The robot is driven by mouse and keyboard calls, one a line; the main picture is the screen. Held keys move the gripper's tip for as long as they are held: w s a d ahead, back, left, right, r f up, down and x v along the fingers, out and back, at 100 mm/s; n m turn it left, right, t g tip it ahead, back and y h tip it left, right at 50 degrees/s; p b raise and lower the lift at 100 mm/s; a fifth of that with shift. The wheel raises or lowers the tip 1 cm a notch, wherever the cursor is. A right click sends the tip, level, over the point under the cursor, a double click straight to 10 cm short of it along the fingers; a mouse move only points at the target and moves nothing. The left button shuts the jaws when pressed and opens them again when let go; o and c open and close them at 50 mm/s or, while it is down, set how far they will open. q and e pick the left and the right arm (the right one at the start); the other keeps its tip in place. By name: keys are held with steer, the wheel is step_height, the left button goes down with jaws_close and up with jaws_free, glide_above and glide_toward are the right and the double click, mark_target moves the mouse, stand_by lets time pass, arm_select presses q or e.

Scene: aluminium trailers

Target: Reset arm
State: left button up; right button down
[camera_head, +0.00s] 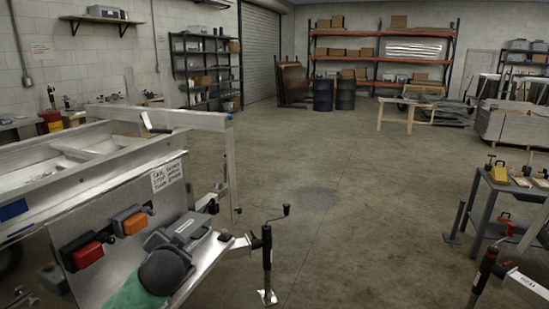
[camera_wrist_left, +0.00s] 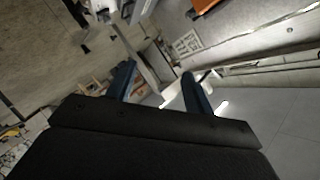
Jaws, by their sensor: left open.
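My left gripper (camera_wrist_left: 158,72) shows in the left wrist view as two blue fingers standing apart, with nothing held between them. In the head view, what looks like my left arm, green with a dark rounded end, comes in at the bottom left, close to the end of the aluminium trailer (camera_head: 92,195). The trailer end carries a red lamp (camera_head: 88,255) and an orange lamp (camera_head: 135,223). My right gripper is not in view.
A jack with a crank (camera_head: 267,255) stands at the trailer's right front. A dark work table (camera_head: 510,190) with tools stands at the right. Open concrete floor (camera_head: 330,190) lies between them.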

arm_select(q)
steer(key=s+d+f+n+g+h+p, duration=0.1)
steer(key=s+d+f+g+h, duration=0.2)
steer(key=s+f, duration=0.55)
steer(key=s+d+f+n+g+h+p, duration=0.1)
steer(key=s+d+f+g, duration=0.2)
steer(key=s+d+f, duration=0.5)
steer(key=s+d+f+n+g+h+p, duration=0.1)
steer(key=s+f+g, duration=0.1)
steer(key=s+f, duration=0.5)
steer(key=s+d+f+n+g+h, duration=0.1)
steer(key=s+f+g, duration=0.2)
steer(key=s+f, duration=0.5)
steer(key=s, duration=0.9)
steer(key=shift+d+g+p, duration=0.2)
steer(key=shift+g+p, duration=0.1)
steer(key=shift+p, duration=0.1)
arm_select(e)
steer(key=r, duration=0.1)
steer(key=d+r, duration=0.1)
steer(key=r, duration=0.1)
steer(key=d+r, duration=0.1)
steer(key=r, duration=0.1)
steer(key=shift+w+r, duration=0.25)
arm_select(q)
steer(key=shift+f, duration=0.1)
